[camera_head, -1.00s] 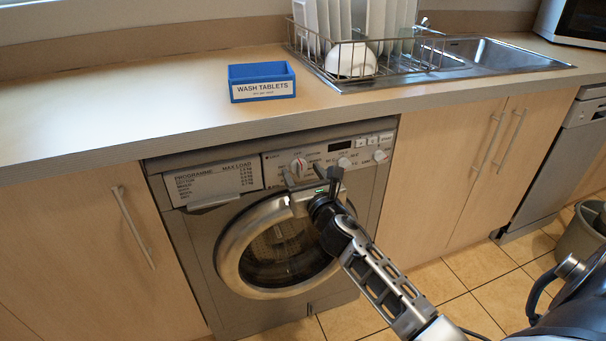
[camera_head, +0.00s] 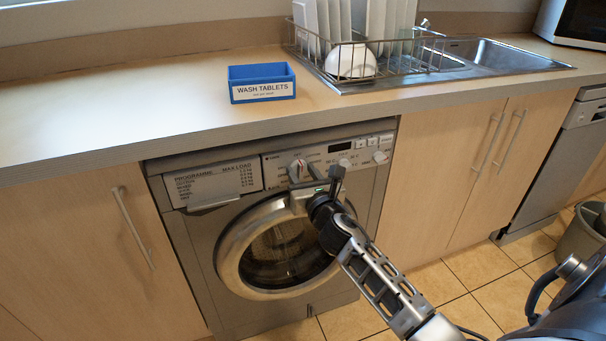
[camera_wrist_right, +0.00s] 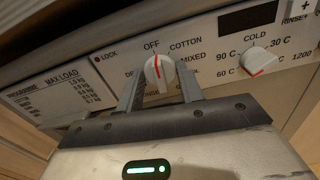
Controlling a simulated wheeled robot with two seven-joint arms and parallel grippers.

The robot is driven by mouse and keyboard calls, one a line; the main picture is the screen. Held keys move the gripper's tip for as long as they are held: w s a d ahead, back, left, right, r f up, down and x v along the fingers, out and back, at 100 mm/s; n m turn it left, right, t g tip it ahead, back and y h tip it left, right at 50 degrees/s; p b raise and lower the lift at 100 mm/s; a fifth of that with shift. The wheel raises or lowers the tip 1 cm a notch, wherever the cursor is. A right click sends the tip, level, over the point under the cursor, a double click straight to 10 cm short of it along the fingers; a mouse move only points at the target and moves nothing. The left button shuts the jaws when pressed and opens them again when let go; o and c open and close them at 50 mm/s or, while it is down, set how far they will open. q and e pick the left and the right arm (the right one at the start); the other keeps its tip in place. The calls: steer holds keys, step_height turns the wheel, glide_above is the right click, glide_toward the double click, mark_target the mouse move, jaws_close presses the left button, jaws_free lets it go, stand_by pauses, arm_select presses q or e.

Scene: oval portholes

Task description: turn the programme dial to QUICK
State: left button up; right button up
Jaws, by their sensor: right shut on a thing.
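The programme dial (camera_head: 297,168) is a round white knob on the front panel of the grey washing machine (camera_head: 205,245). In the right wrist view the dial (camera_wrist_right: 158,70) has a red line pointing up, close to the OFF label. COTTON and MIXED are printed to its right. A label at its left is partly covered by a finger, and I cannot read QUICK anywhere. My right gripper (camera_head: 303,176) is at the panel, with one finger on each side of the dial, shut on it. My left gripper is not in view.
A temperature knob (camera_wrist_right: 259,61) sits right of the dial, below a dark display (camera_wrist_right: 248,17). The round door (camera_head: 228,254) is below the panel. The worktop (camera_head: 130,110) overhangs above, carrying a blue wash tablets box (camera_head: 262,91) and a dish rack (camera_head: 333,62).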

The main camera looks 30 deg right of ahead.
steer(key=m, duration=0.8)
steer(key=shift+f+m, duration=0.1)
steer(key=shift+m, duration=0.2)
steer(key=m+p, duration=0.1)
steer(key=m, duration=0.3)
steer(key=shift+m, duration=0.3)
steer(key=m, duration=0.3)
steer(key=shift+m+p, duration=0.3)
steer(key=shift+m, duration=0.9)
steer(key=m+p, duration=0.2)
steer(key=m, duration=0.2)
steer(key=shift+m, duration=1.1)
steer(key=m+p, duration=0.1)
steer(key=m, duration=0.1)
steer(key=shift+m, duration=0.3)
steer(key=shift+f+m+p, duration=0.1)
steer(key=shift+m+p, duration=0.45)
steer(key=shift+m, duration=0.35)
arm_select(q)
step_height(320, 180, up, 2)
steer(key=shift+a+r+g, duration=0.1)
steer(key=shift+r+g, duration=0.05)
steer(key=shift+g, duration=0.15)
arm_select(e)
steer(key=shift+m, duration=0.3)
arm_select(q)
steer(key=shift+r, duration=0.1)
arm_select(e)
steer(key=shift+m, duration=0.3)
